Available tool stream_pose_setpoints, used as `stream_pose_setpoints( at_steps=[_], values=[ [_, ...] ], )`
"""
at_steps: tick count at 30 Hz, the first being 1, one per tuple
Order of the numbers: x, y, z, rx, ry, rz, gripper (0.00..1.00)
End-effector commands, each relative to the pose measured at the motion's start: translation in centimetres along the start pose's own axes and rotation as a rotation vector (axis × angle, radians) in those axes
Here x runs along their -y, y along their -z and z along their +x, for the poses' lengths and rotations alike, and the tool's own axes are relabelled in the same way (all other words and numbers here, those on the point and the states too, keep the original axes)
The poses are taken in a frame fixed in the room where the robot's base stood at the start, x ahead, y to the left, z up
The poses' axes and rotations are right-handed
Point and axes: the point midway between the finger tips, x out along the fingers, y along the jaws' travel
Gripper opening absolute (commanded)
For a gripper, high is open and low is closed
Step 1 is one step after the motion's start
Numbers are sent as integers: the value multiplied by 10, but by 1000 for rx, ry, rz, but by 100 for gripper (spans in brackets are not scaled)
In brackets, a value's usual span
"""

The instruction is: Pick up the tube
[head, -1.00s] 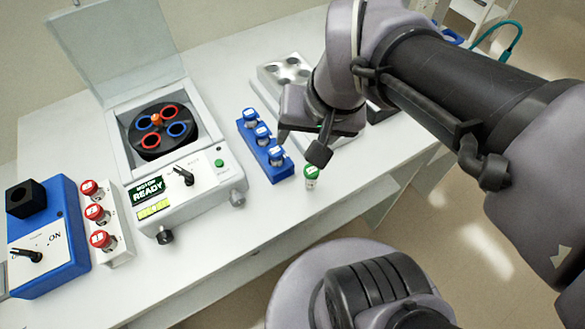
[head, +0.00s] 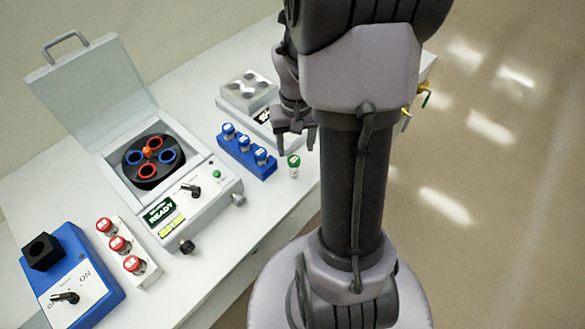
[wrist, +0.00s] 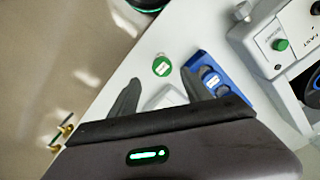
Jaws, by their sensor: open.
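A small tube with a green cap (head: 294,161) stands upright on the white bench, near its front edge and just right of a blue rack. In the wrist view its green cap (wrist: 162,66) shows from above, just beyond the fingertips and roughly midway between them. My gripper (head: 296,146) is open and empty, close behind the tube in the head view. Its two dark fingers (wrist: 160,78) also show spread in the wrist view. I cannot tell the exact height of the fingers over the bench.
The blue rack (head: 233,149) with blue-capped tubes is close to the left. An open-lidded centrifuge (head: 229,187), a white rack (head: 115,257) of red-capped tubes and a blue device (head: 98,276) stand further left. A metal-topped unit (head: 236,105) is behind.

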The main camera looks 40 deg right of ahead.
Motion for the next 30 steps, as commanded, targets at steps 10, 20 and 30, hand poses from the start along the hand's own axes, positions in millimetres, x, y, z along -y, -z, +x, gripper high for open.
stream_pose_setpoints(
  at_steps=[10,20,30],
  values=[
    [5,-7,56,0,0,-1,57],
    [5,-6,56,-1,0,-1,39],
    [5,-6,56,-1,0,-1,0]
  ],
)
